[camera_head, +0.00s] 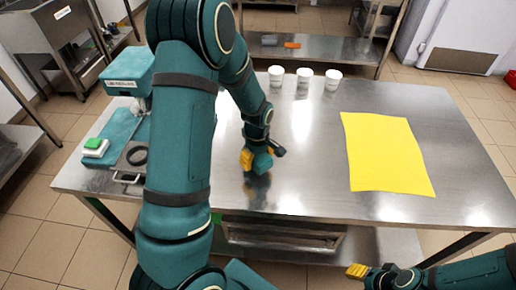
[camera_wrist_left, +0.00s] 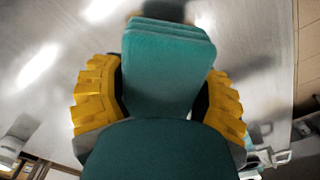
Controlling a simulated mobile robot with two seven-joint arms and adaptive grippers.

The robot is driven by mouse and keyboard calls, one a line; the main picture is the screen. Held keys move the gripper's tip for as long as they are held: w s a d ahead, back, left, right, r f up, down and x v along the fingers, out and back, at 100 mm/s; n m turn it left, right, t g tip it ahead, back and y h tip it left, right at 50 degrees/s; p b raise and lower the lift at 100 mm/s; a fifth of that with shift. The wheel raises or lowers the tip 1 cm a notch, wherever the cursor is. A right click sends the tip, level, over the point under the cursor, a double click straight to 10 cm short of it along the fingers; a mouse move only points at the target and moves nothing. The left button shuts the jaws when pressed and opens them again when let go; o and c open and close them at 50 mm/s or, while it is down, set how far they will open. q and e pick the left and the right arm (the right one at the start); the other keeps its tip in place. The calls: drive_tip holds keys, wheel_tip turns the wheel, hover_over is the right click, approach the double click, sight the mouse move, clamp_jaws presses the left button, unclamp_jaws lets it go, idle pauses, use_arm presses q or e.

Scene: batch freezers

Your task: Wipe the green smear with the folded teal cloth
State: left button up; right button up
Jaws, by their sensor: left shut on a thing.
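My left gripper (camera_head: 262,157) points down over the middle of the steel table, with yellow fingers shut on the folded teal cloth (camera_head: 263,163). In the left wrist view the cloth (camera_wrist_left: 168,60) shows as a layered teal pad clamped between the two ribbed yellow fingers. It is at or just above the table top; I cannot tell whether it touches. I see no green smear on the bare steel; it may be hidden behind my left arm or the cloth. My right gripper (camera_head: 358,271) is low at the front right, off the table, its opening unclear.
The steel table (camera_head: 300,160) carries three white cups (camera_head: 304,78) at the back and a yellow sheet (camera_head: 388,155) at the right. At the left stand a teal machine (camera_head: 125,70) and a white block with a green top (camera_head: 95,147). The steel between cups and sheet is clear.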

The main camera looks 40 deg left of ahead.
use_arm(q)
wheel_tip(320, 180, up, 2)
drive_tip(key=shift+p, duration=0.55)
drive_tip(key=shift+r+p, duration=0.65)
drive_tip(key=shift+r, duration=0.25)
use_arm(e)
drive_tip(key=v, duration=0.3)
drive_tip(key=shift+w+d, duration=0.1)
drive_tip(key=shift+w, duration=0.05)
